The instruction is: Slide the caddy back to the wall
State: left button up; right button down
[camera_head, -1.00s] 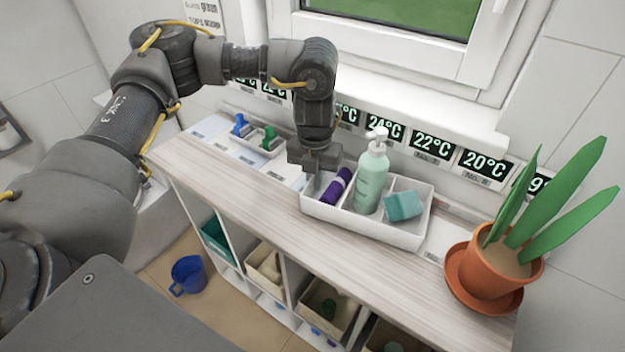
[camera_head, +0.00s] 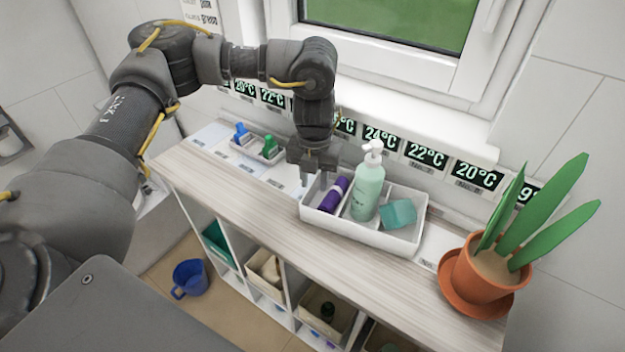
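The white caddy (camera_head: 376,238) stands on the wood-grain counter, a little out from the wall, with a pale green pump bottle (camera_head: 367,188), a purple tube (camera_head: 334,194) and a teal sponge (camera_head: 398,213) in its compartments. My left gripper (camera_head: 314,178) points down at the caddy's left end, by the compartment with the purple tube. Its fingertips are partly hidden, so I cannot tell whether it is open or touches the rim. My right gripper is out of view.
A potted plant (camera_head: 488,273) on an orange saucer stands to the caddy's right. A small white tray (camera_head: 259,152) with blue and green items lies to the left. Temperature displays (camera_head: 381,138) line the wall behind. A blue mug-like bucket (camera_head: 190,278) is on the floor.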

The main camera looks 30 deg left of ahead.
pick_arm(q)
notch_tip(320, 180, up, 5)
jog(key=p, duration=0.3)
jog(key=shift+s+a+p, duration=0.1)
jog(key=shift+s+p, duration=0.05)
jog(key=shift+p, duration=0.25)
jog(key=shift+r, duration=0.2)
